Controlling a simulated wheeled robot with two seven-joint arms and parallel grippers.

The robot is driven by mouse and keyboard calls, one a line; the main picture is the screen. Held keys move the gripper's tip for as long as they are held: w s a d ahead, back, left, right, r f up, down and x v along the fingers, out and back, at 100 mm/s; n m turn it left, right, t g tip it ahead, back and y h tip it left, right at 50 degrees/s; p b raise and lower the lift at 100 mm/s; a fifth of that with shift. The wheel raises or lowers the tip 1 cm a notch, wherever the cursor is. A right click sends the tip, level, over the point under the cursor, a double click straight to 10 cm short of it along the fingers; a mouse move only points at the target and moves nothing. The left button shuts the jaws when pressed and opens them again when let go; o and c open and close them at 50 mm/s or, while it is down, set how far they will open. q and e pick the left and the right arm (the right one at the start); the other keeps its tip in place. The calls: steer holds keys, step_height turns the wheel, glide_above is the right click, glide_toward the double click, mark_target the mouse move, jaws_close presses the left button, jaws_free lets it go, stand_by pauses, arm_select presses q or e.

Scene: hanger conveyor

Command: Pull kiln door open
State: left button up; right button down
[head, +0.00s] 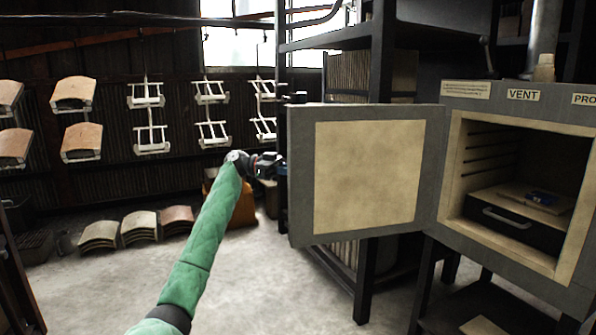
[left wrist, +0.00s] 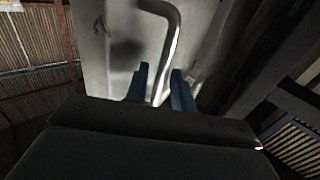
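The kiln door (head: 367,172) stands swung wide open to the left of the kiln (head: 450,185), its pale inner panel facing me. My left arm in its green sleeve reaches to the door's free left edge. In the head view, my left gripper (head: 284,170) is partly hidden behind that edge. In the left wrist view, the bent metal door handle (left wrist: 174,40) runs down between the two blue fingers of my left gripper (left wrist: 160,88). The fingers are apart, with a gap beside the bar; contact is unclear. My right gripper is not in view.
Inside the kiln is a dark drawer (head: 515,221) with a handle and a small blue item on top. A dark metal rack (head: 382,80) stands behind the door. Hangers with curved tiles (head: 82,140) line the back wall. Tile stacks (head: 139,228) sit on the floor.

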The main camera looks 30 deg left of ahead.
arm_select(q)
steer(key=p+v, duration=0.1)
steer(key=v, duration=0.5)
steer(key=shift+a, duration=0.3)
steer(key=shift+f, duration=0.1)
